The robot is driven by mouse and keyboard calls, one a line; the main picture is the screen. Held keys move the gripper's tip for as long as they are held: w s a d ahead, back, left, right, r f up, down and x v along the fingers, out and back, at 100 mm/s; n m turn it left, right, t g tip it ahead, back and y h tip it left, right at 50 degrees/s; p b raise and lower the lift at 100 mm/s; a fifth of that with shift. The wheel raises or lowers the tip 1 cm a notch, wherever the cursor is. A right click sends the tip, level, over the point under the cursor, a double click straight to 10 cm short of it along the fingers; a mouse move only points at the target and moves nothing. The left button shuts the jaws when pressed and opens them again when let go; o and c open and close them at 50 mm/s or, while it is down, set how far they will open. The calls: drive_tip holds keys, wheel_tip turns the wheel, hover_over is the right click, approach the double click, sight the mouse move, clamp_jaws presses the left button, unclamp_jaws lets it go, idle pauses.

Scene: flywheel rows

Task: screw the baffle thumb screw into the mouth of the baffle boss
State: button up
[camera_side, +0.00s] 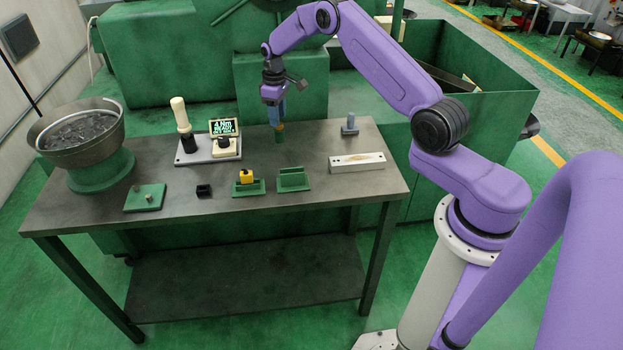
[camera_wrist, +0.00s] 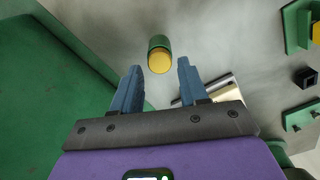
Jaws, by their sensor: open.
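My gripper (camera_side: 277,112) is open and points down over the back middle of the table. In the wrist view its two blue fingers (camera_wrist: 155,88) are spread with nothing between them. A short green cylinder with a yellow end (camera_wrist: 159,56) is just beyond the fingertips; in the side view the green cylinder (camera_side: 279,135) is right below the gripper, partly hidden by the fingers. A grey-blue upright peg with a wide base (camera_side: 349,126) stands at the back right. A green plate (camera_side: 145,198) with small pegs lies front left. I cannot tell which part is the thumb screw or boss.
A bowl of small parts (camera_side: 82,135) stands at the left. A grey plate (camera_side: 208,155) carries a pale-handled tool and a lit display. A black block (camera_side: 204,191), a green holder with a yellow block (camera_side: 248,188), an empty green holder (camera_side: 294,179) and a white block (camera_side: 357,163) line the front.

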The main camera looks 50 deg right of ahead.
drive_tip(key=shift+f, duration=1.15)
drive_tip(key=c, duration=0.7)
drive_tip(key=shift+m, duration=2.5)
drive_tip(key=shift+m, duration=0.7)
drive_tip(key=m, duration=0.3)
drive_tip(key=shift+m, duration=0.3)
